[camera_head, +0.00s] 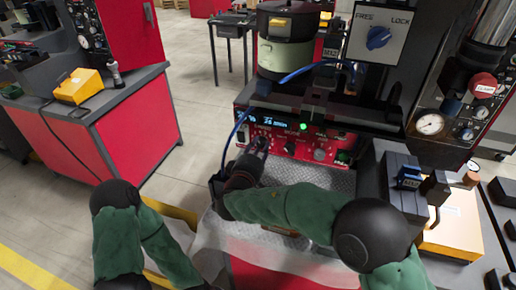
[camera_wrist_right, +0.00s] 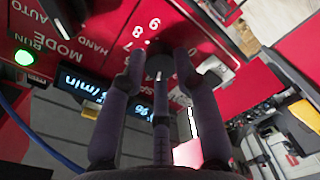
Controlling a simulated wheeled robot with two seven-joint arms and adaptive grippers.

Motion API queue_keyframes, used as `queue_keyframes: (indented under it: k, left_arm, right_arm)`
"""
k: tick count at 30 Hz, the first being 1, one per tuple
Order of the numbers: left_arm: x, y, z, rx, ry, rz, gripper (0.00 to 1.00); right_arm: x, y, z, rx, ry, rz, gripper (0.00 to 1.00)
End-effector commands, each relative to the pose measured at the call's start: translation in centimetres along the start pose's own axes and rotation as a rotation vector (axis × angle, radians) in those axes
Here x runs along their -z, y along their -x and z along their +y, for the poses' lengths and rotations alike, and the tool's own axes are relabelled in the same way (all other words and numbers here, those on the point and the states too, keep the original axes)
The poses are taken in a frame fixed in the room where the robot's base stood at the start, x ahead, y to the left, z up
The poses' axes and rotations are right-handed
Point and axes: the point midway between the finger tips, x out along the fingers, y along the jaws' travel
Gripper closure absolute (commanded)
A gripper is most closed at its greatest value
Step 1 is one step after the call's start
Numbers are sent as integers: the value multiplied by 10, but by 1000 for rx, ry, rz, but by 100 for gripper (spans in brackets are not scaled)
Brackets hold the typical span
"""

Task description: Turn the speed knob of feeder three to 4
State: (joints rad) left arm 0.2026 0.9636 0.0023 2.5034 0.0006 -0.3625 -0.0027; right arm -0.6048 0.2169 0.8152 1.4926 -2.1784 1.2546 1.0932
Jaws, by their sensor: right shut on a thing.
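My right gripper (camera_head: 257,146) is at the left part of the feeder's red control panel (camera_head: 282,138). In the right wrist view its fingers (camera_wrist_right: 162,70) are closed around a dark round knob (camera_wrist_right: 159,48). A short pale mark shows between the fingers, and printed dial numbers 7, 8 and 9 show beside the knob; the other numbers are hidden. My left gripper is out of view.
A green lamp (camera_wrist_right: 23,57) and MODE lettering lie beside the display. More knobs (camera_head: 319,154) sit to the right on the panel. A blue hose (camera_head: 236,133) runs close by my right gripper. A metal plate (camera_head: 310,178) lies below the panel.

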Motion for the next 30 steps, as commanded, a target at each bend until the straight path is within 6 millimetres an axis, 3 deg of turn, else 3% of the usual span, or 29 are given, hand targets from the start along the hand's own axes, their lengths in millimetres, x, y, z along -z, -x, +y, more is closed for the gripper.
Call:
queue_keyframes:
  k: [10,27,28,30]
  left_arm:
    - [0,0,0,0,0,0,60]
    - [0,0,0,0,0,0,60]
    - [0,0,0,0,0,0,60]
    - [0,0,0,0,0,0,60]
  right_arm:
    - [-6,-3,2,-7,-149,-8,100]
    - [-7,-2,-1,-3,-173,-8,100]
    - [-7,-2,-1,-3,-173,-8,61]
    - [-6,-2,-2,-2,-172,-7,45]
